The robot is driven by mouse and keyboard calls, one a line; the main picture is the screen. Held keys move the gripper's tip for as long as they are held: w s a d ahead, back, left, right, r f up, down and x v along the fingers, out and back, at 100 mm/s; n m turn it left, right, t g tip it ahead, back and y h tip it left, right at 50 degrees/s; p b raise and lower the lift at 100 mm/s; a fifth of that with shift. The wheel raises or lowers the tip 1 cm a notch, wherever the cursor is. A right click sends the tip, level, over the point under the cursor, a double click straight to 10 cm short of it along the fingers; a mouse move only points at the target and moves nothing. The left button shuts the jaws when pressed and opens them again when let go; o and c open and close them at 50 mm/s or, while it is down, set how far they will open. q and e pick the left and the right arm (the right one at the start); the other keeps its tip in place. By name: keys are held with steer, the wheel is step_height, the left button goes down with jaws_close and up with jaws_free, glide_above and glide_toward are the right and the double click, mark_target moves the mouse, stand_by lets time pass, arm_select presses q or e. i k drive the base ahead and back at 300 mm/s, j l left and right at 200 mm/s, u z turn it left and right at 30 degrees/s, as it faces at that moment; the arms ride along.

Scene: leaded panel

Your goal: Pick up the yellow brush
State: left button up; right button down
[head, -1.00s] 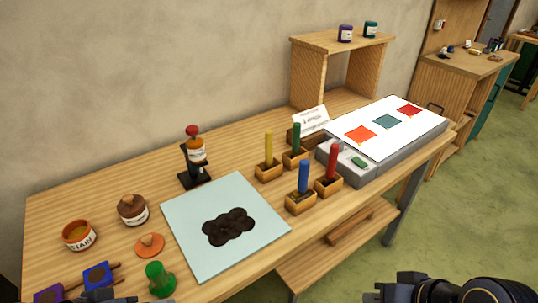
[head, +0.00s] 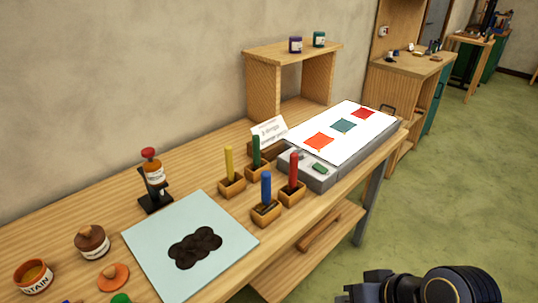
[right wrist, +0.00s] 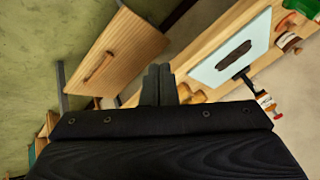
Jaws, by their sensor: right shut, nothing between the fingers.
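The yellow brush (head: 229,163) stands upright, handle up, in a small wooden block holder (head: 232,187) on the workbench. Green (head: 256,151), blue (head: 266,188) and red (head: 293,170) brushes stand in similar holders close to its right. My right gripper (head: 352,290) is at the bottom of the head view, off the bench's front edge and well away from the brush. In the right wrist view its fingers (right wrist: 159,84) are together and empty. The yellow brush cannot be made out in that view. My left gripper is not in the head view.
A pale blue sheet (head: 240,240) with a dark blot lies left of the holders. A bottle on a black stand (head: 155,185) is behind it. A light box (head: 355,130) with coloured squares is at right. Open floor (head: 440,200) lies beyond the bench's front.

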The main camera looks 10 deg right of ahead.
mark_target(228, 150)
steer(key=i+l+u, duration=0.4)
steer(key=l, duration=0.25)
steer(key=l+u, duration=0.25)
steer(key=i+l+u, duration=0.2)
steer(key=l, duration=0.3)
steer(key=l+u, duration=0.2)
steer(key=l, duration=0.2)
